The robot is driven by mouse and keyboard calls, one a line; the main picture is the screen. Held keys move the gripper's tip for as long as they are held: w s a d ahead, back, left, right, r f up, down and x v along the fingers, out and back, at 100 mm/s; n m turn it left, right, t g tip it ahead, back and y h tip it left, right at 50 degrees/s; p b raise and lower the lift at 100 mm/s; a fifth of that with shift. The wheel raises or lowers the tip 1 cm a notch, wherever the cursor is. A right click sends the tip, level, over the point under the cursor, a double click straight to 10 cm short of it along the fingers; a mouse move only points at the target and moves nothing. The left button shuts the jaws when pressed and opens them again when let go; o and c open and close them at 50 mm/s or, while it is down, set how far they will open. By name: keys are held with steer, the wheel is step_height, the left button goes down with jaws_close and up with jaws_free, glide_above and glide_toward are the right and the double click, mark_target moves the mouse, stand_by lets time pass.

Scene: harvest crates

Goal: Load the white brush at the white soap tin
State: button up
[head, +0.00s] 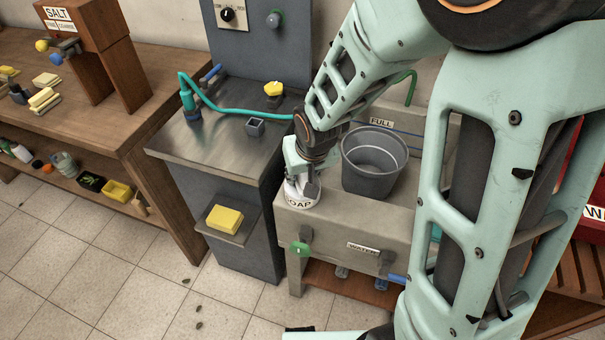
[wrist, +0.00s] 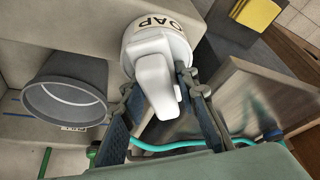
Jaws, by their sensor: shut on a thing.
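The white soap tin (head: 299,196) stands on the left front corner of the stone sink's rim, its label partly readable as "OAP". It also shows in the wrist view (wrist: 172,45). My gripper (head: 304,183) is right above the tin, pointing down. In the wrist view my gripper (wrist: 160,88) has its two dark fingers on either side of the white brush (wrist: 156,82) and is shut on it. The brush overlaps the tin in the picture. Its far end, and whether it touches the soap, I cannot tell.
A grey bucket (head: 373,165) stands on the sink close to the right of my gripper. A metal counter (head: 215,135) with a teal hose (head: 240,111) lies to the left. A yellow sponge (head: 225,219) rests on a low shelf. A wooden bench (head: 95,110) stands further left.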

steer(key=shift+r+p, duration=2.75)
steer(key=shift+r, duration=0.8)
steer(key=shift+f, duration=0.1)
